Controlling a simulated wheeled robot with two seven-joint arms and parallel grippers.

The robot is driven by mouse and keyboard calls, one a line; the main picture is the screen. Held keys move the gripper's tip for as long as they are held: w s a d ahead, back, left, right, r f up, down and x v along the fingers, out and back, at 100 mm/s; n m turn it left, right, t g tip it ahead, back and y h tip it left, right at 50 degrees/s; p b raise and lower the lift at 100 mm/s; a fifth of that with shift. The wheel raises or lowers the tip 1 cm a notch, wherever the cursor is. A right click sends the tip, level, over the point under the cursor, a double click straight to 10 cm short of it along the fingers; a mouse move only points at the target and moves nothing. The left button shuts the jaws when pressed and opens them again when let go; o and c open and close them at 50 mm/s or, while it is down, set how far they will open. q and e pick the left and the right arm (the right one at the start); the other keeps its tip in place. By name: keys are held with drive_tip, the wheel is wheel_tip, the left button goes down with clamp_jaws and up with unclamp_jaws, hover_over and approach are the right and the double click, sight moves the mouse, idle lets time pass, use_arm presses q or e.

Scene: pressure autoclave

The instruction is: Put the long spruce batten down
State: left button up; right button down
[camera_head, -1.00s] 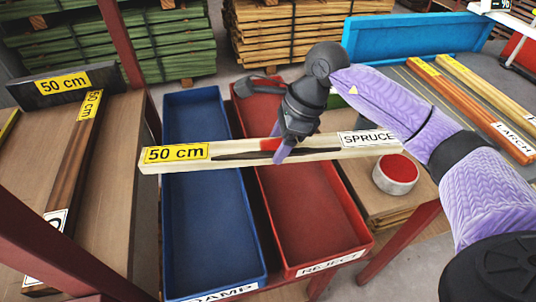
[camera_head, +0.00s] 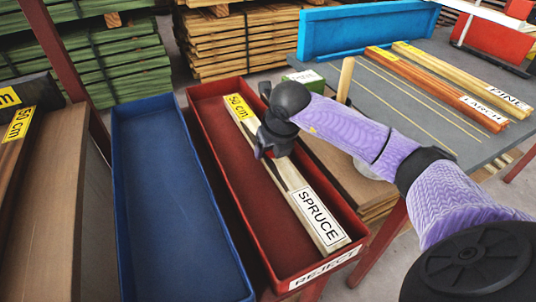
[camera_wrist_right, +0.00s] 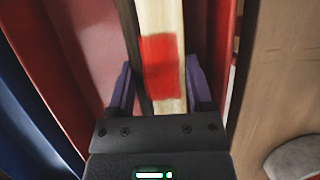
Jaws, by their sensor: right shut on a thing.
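The long spruce batten (camera_head: 318,214) is pale wood with a SPRUCE label at its near end, a yellow 50 cm label at its far end and a dark streak along it. It lies lengthwise within the outline of the red REJECT tray (camera_head: 236,170). Whether it touches the tray floor is unclear. My right gripper (camera_head: 272,153) is shut around its middle. The right wrist view shows the batten (camera_wrist_right: 162,25) with a red mark between the purple fingers (camera_wrist_right: 160,88). My left gripper is out of view.
An empty blue tray (camera_head: 165,190) stands left of the red one. At the right, a grey table (camera_head: 400,110) holds larch (camera_head: 440,88) and pine (camera_head: 465,75) battens and a bright blue bin (camera_head: 365,30). A brown bench (camera_head: 65,190) is at the left.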

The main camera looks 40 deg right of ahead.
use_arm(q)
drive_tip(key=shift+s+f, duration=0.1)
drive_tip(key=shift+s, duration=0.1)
use_arm(e)
drive_tip(key=shift+f, duration=0.35)
drive_tip(key=shift+c, duration=1.9)
unclamp_jaws()
drive_tip(key=o, duration=0.4)
drive_tip(key=shift+s+r+p, duration=0.1)
drive_tip(key=shift+r+p, duration=0.2)
drive_tip(key=shift+r, duration=0.05)
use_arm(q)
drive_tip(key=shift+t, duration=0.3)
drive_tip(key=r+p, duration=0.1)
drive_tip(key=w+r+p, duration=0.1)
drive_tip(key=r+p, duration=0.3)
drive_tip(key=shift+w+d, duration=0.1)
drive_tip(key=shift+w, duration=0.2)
use_arm(e)
drive_tip(key=v, duration=1.1)
drive_tip(key=shift+s+a+r, duration=0.1)
drive_tip(key=shift+s+r, duration=0.05)
drive_tip(key=shift+s, duration=0.05)
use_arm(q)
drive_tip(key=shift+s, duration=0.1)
